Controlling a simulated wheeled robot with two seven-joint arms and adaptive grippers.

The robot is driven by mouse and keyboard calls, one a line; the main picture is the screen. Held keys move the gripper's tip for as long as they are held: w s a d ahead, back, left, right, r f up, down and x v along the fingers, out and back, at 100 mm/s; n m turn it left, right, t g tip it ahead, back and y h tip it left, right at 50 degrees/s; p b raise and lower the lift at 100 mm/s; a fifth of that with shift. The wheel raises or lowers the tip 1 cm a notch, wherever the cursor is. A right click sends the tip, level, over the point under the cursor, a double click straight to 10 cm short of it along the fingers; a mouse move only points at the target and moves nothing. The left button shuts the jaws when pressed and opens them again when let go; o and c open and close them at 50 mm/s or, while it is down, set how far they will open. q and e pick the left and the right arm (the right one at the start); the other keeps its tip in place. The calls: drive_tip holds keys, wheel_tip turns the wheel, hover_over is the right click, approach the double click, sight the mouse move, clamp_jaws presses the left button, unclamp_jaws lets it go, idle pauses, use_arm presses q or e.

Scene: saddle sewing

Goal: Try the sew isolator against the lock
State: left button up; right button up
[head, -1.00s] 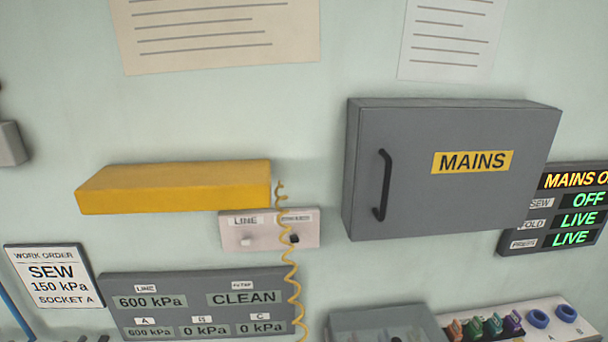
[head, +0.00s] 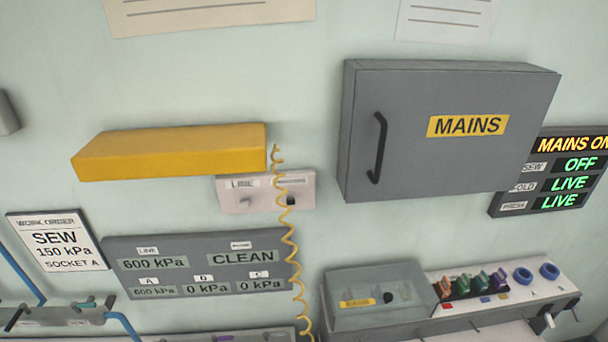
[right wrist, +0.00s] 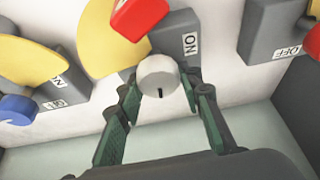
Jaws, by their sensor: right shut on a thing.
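In the right wrist view, my right gripper (right wrist: 160,88) has its green-padded fingers on both sides of a pale round piece with a dark slot, which looks like the lock (right wrist: 158,76). It is shut on this piece. Right behind it is a grey isolator box (right wrist: 176,42) with an ON label, a yellow plate (right wrist: 108,42) and a red handle (right wrist: 141,16). I cannot read which isolator this is. In the head view, the status panel (head: 558,171) reads SEW OFF, with the other two lines LIVE. My left gripper is in neither current view.
More isolators flank the gripper: one with a blue handle (right wrist: 17,109) at left, one marked OFF (right wrist: 275,30) at right. The head view shows a MAINS cabinet (head: 440,130), a yellow shelf (head: 170,152), a coiled yellow cord (head: 288,240) and a clear-lidded box (head: 375,290).

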drive_tip(key=shift+o, duration=0.2)
drive_tip(key=shift+s+m+p, duration=0.1)
drive_tip(key=shift+m+p, duration=0.2)
drive_tip(key=shift+p, duration=0.2)
drive_tip(key=shift+c, duration=0.2)
drive_tip(key=o, duration=1.2)
drive_tip(key=shift+o, duration=0.2)
